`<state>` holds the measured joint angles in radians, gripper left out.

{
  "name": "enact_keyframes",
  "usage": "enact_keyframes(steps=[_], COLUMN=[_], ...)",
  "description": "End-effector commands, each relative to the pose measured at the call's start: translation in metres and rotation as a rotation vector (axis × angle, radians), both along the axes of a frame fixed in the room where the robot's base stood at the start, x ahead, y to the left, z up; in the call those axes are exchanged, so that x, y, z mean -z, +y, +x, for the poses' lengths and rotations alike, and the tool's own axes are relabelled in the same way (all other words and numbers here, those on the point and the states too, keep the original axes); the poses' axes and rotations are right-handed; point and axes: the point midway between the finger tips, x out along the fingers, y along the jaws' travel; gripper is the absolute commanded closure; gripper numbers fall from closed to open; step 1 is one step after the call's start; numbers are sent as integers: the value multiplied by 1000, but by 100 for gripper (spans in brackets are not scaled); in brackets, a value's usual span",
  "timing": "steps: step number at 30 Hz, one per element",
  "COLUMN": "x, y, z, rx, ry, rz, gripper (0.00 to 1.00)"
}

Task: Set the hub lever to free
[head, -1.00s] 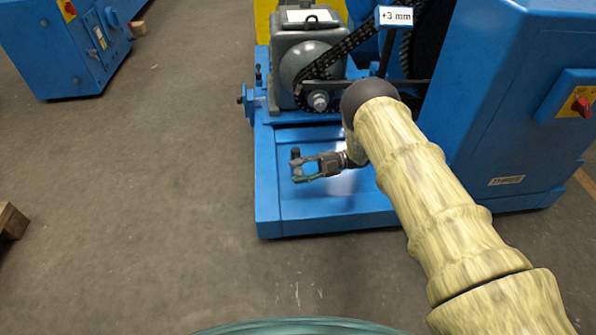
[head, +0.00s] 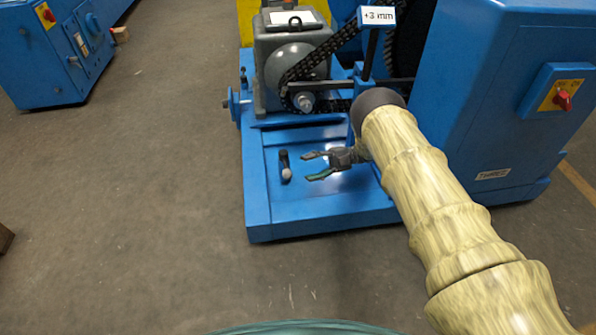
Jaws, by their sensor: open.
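A short black lever with a pale round knob (head: 286,174) stands on the blue machine base in the head view, left of my gripper. I take it for the hub lever, though no label on it can be read. The black part points away from me and the knob is at its near end. My gripper (head: 311,167) is open and empty, its fingers pointing left toward the lever. A small gap shows between the fingertips and the lever. My arm comes in from the lower right.
Behind the lever stand a grey motor housing (head: 288,62) and a black chain (head: 335,48). A "+3 mm" sign (head: 377,15) hangs above. A blue cabinet (head: 500,95) with a red switch (head: 562,97) stands close on the right.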

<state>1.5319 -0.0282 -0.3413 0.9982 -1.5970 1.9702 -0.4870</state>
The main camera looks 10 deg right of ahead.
Motion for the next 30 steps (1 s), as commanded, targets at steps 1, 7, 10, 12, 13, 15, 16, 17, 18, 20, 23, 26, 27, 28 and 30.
enact_keyframes(steps=[1, 7, 10, 12, 13, 15, 16, 17, 18, 20, 23, 26, 27, 28, 30], x=[1, 0, 0, 0, 0, 0, 0, 0, 0, 0, 0, 0, 0, 0, 0], y=[-8, -27, -31, -32, -32, -32, -33, -32, -32, -32, -32, -32, -32, -32, -34], z=[2, 8, 9, 9, 9, 9, 9, 9, 9, 9, 9, 9, 9, 9, 8], rx=[1, 0, 0, 0, 0, 0, 0, 0, 0, 0, 0, 0, 0, 0, 1], ry=[0, 0, 0, 0, 1, 1, 1, 0, 1, 0, 0, 0, 0, 1, 1], rz=[-1, 0, 0, 0, 0, 0, 0, 0, 0, 0, 0, 0, 0, 0, 0], gripper=[47, 47, 47, 47, 47, 47, 47, 47, 47, 47, 47, 47, 47, 47, 47])
